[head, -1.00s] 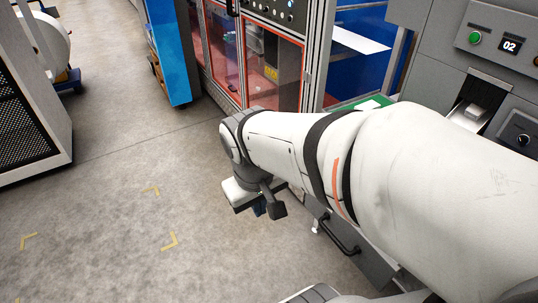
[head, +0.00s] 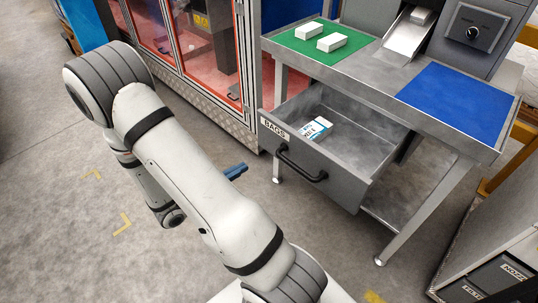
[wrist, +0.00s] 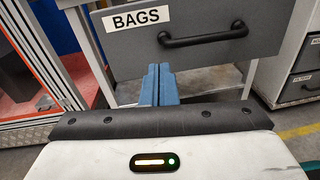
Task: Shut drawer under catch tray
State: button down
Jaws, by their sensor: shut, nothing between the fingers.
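The grey drawer (head: 318,160) labelled BAGS stands pulled out under the work table in the head view. A small white and blue packet (head: 316,129) lies inside it. Its front with a black bar handle (head: 302,167) faces my side; the handle also shows in the wrist view (wrist: 203,37). My gripper (head: 236,171) has blue fingers and is shut and empty. It is left of the drawer front in the head view. In the wrist view the fingers (wrist: 158,70) point at the lower part of the drawer front, left of the handle. I cannot tell whether they touch it.
The metal table has a green mat (head: 304,47) with two white boxes, a blue mat (head: 457,99) and a chute (head: 407,35) between them. A red-paned cabinet (head: 200,50) stands to the left. A table leg (head: 430,212) and a grey drawer cabinet (head: 490,250) are at the right.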

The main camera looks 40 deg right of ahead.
notch_tip(320, 180, down, 2)
jog(key=w+n+t, duration=0.1)
jog(key=n+t, duration=0.1)
jog(key=b, duration=0.1)
send_near(277, 143)
jog(key=d, duration=0.7)
jog(key=shift+w, duration=0.25)
